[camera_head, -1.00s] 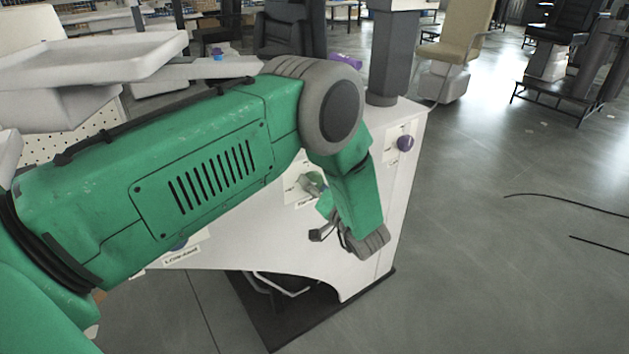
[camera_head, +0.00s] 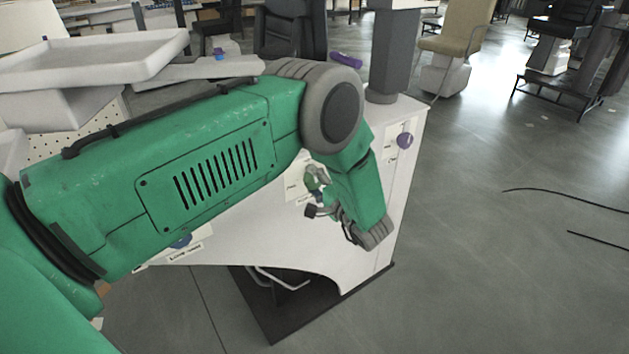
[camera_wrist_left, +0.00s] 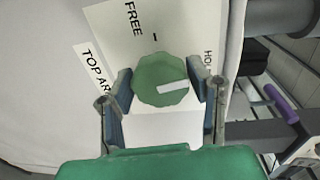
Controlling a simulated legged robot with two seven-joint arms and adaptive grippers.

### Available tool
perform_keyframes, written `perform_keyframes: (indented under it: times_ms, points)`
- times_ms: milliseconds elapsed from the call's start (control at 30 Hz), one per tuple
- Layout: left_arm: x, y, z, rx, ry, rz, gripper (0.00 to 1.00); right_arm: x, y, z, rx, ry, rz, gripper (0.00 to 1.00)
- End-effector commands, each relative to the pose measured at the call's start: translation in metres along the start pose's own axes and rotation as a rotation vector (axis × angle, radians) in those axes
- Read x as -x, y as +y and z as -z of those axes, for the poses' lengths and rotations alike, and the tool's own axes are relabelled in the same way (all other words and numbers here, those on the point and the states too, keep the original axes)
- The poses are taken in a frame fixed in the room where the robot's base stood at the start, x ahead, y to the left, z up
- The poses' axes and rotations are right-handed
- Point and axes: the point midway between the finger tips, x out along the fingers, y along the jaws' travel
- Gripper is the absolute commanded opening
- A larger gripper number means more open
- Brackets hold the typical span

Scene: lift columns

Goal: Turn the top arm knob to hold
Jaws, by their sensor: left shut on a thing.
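The top arm knob is green and faceted with a white pointer bar. It shows in the left wrist view (camera_wrist_left: 160,80) and, partly covered, in the head view (camera_head: 312,177). My left gripper (camera_wrist_left: 163,86) has one finger on each side of the knob and is shut on it. In the head view the gripper (camera_head: 318,195) is at the white panel, partly hidden by my wrist. In the wrist view the label reads "FREE" above left and "HO…" at the right, cut off. The white bar lies on the knob's right side, towards the "HO…" side. My right gripper is not in view.
A purple knob (camera_head: 404,141) sits on the panel's right part, and a blue knob (camera_head: 181,241) at the lower left. A dark grey column (camera_head: 391,55) rises behind the panel. White trays (camera_head: 95,57) stand at the upper left. The floor at right is mostly open.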

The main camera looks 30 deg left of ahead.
Motion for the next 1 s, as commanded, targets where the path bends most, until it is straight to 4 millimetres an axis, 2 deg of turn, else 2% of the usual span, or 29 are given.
perform_keyframes:
  times_ms: [400,933,967,1000]
  points:
    - [0.0003,-0.0009,0.003,-0.172,-0.007,-0.004,0.17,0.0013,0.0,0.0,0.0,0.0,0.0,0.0]
    - [0.0005,-0.0001,0.0023,-0.195,-0.009,-0.005,0.17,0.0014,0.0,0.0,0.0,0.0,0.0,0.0]
    - [0.0006,-0.0001,0.0023,-0.195,-0.009,-0.005,0.52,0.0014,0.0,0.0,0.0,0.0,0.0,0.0]
    - [0.0006,-0.0001,0.0021,-0.195,-0.01,-0.005,0.66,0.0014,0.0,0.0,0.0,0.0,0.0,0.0]
